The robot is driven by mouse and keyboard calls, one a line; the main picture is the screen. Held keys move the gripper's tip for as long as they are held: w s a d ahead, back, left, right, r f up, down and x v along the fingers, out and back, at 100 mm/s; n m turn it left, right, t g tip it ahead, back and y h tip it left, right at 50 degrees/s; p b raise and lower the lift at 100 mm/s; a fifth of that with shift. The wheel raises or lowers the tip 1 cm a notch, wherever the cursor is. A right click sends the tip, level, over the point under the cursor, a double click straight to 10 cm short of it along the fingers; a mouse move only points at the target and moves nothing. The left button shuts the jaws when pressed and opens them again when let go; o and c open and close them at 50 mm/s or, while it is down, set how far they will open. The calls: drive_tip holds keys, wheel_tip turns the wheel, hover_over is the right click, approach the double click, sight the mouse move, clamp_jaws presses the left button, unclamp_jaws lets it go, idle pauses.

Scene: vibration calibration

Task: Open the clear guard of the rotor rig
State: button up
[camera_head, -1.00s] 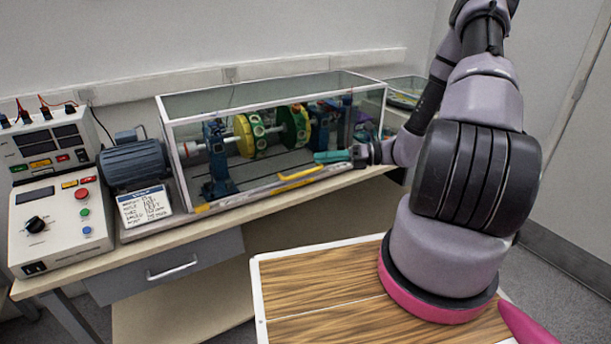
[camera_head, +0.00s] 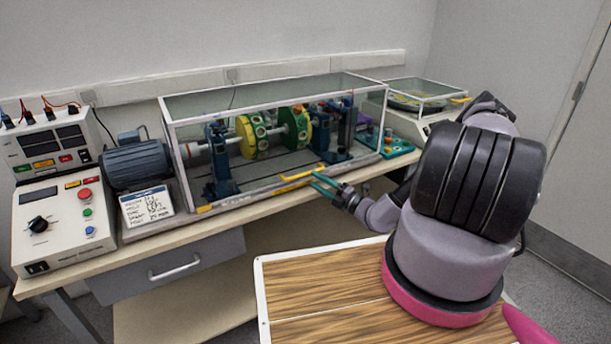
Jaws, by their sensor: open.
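The clear guard (camera_head: 265,98) is a long see-through box with pale edges over the rotor rig, and it is down. Its yellow handle (camera_head: 298,176) runs along the lower front edge. Inside, the shaft carries a yellow-green disc (camera_head: 246,137) and a second disc (camera_head: 297,127) between blue supports. My gripper (camera_head: 322,184) has teal fingers, is open, and is just in front of the bench edge at the right end of the handle. I cannot tell whether a finger touches the handle.
A grey motor (camera_head: 136,163) and a control box (camera_head: 62,228) with knob and buttons stand left of the guard. A label card (camera_head: 147,206) stands before the motor. A teal tray (camera_head: 397,146) and a second clear case (camera_head: 428,91) are at the right.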

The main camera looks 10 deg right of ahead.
sight(306, 174)
drive_tip(key=shift+x, duration=2.7)
clamp_jaws()
